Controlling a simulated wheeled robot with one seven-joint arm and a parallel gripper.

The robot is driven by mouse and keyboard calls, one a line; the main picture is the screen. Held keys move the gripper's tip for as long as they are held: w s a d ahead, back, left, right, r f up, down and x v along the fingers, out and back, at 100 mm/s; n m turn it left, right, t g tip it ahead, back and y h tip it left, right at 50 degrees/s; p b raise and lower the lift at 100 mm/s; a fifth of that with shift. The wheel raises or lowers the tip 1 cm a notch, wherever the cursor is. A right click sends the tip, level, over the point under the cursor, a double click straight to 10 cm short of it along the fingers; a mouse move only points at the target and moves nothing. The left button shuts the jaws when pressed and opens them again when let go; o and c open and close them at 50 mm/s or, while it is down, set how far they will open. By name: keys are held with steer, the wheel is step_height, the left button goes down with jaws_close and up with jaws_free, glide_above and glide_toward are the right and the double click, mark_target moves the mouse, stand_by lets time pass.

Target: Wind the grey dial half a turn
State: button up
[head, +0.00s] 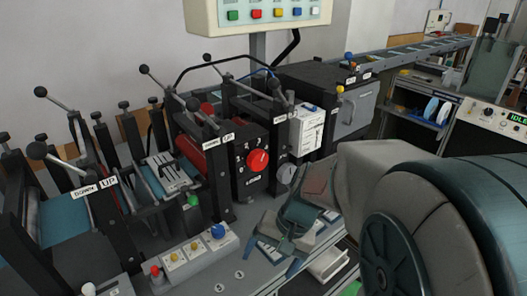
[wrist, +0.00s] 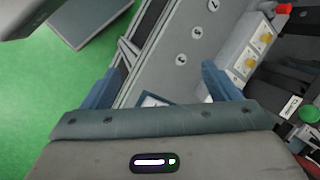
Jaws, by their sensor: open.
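The grey dial (head: 287,175) is a small round knob low on the front of the machine, right of the black box with the red dial (head: 258,160). It shows in the head view, just left of my arm. My gripper (head: 277,243) is below and in front of the dial, apart from it, over the bench top. In the wrist view my two blue fingers (wrist: 160,82) are spread wide with nothing between them. The grey dial is not recognisable in the wrist view.
A button box (head: 195,258) with red, yellow and blue buttons sits on the bench (head: 235,270) left of my gripper. Levers with black ball knobs (head: 145,70) rise at the left. A white box (head: 306,130) stands above the dial. Green floor (wrist: 40,100) shows beside the bench.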

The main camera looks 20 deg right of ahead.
steer(key=w+d+f+m+t+y, duration=0.1)
steer(key=w+f+m+y, duration=0.1)
steer(key=w+m+y, duration=0.35)
steer(key=m+t+h+p, duration=0.2)
steer(key=m+t+p, duration=0.1)
steer(key=m+t, duration=1.35)
glide_toward(290, 176)
steer(key=shift+m+g, duration=0.65)
steer(key=shift+m, duration=0.05)
steer(key=x, duration=0.3)
steer(key=p+x, duration=0.1)
steer(key=x, duration=0.2)
steer(key=r+p+x, duration=0.1)
steer(key=x, duration=0.2)
steer(key=shift+w+d, duration=0.1)
steer(key=shift+w, duration=0.2)
steer(key=c, duration=1)
